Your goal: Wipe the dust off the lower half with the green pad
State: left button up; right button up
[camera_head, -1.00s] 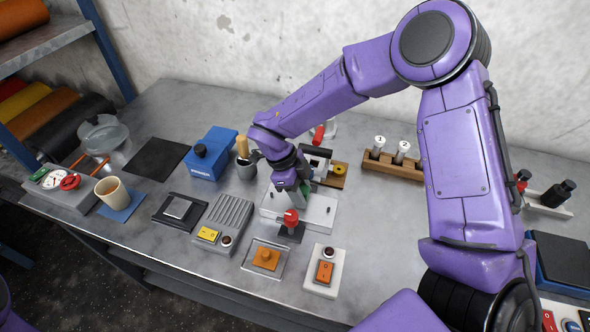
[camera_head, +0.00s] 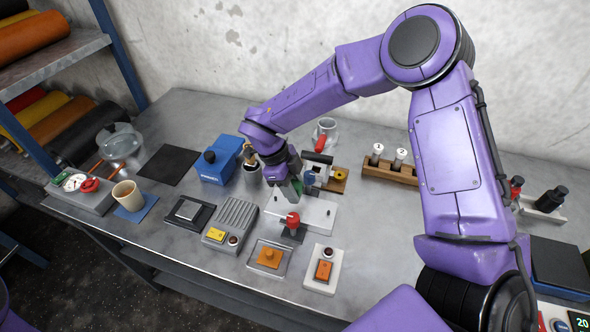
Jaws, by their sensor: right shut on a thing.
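The lower half (camera_head: 318,215) appears to be the pale flat plate in the middle of the bench. My right gripper (camera_head: 291,192) points down over the plate's back left part, shut on the green pad (camera_head: 298,186), of which only a small piece shows. I cannot tell whether the pad touches the plate, and dust is too fine to make out. My left gripper is not in view.
A red-knobbed device (camera_head: 292,222) stands at the plate's front edge. A grey cup with a brush (camera_head: 251,173) is close left of my gripper, beside a blue box (camera_head: 217,166). A wooden rack (camera_head: 388,175) stands behind right. Bench room right of the plate is clear.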

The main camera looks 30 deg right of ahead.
jog(key=shift+w+r+p, duration=0.35)
jog(key=shift+r+p, duration=0.35)
jog(key=shift+r, duration=0.2)
jog(key=shift+d+r+p, duration=0.1)
jog(key=shift+r+p, duration=0.3)
jog(key=shift+s+r+p, duration=0.3)
jog(key=shift+r+p, duration=0.15)
jog(key=shift+r, duration=0.15)
jog(key=shift+w+f, duration=0.15)
jog(key=shift+w, duration=0.05)
jog(key=shift+s, duration=0.15)
